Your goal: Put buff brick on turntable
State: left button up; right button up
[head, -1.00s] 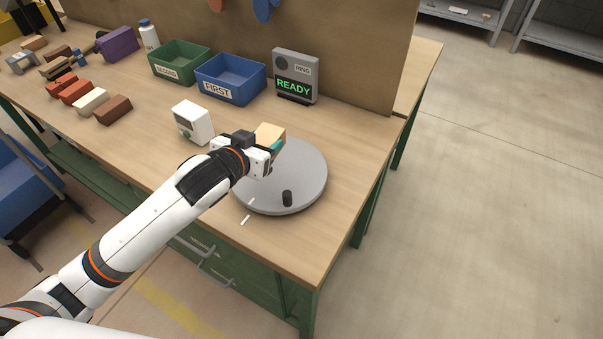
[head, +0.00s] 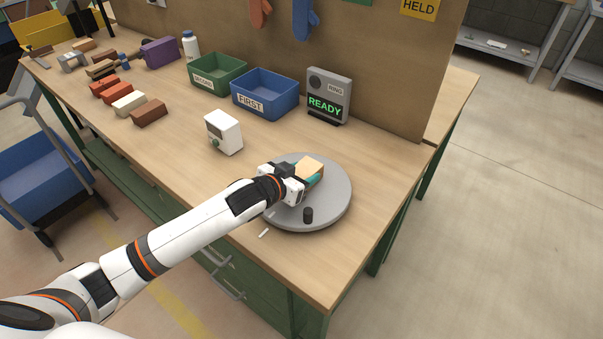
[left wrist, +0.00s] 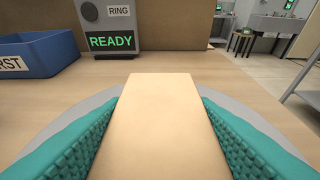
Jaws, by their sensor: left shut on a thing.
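The buff brick (head: 310,166) is between the teal pads of my left gripper (head: 311,178), over the grey round turntable (head: 328,210). In the left wrist view the brick (left wrist: 160,125) fills the space between both pads, which press on its sides. My left gripper is shut on it. I cannot tell whether the brick's underside touches the turntable. A dark knob (head: 308,215) stands on the turntable's near part. My right gripper is not in view.
A white device (head: 223,132) stands left of the turntable. Behind are a blue FIRST bin (head: 265,93), a green SECOND bin (head: 218,74) and a RING unit (head: 329,92) reading READY. Several bricks (head: 129,103) lie at left. The bench's right end is clear.

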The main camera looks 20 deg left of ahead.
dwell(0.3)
pick_arm(q)
jog(key=o, duration=1.3)
jog(key=shift+f, duration=0.15)
jog(key=shift+o, duration=0.2)
jog(key=shift+r, duration=0.2)
jog(key=v, duration=1.2)
jog(key=shift+f+b, duration=0.1)
jog(key=shift+b, duration=0.3)
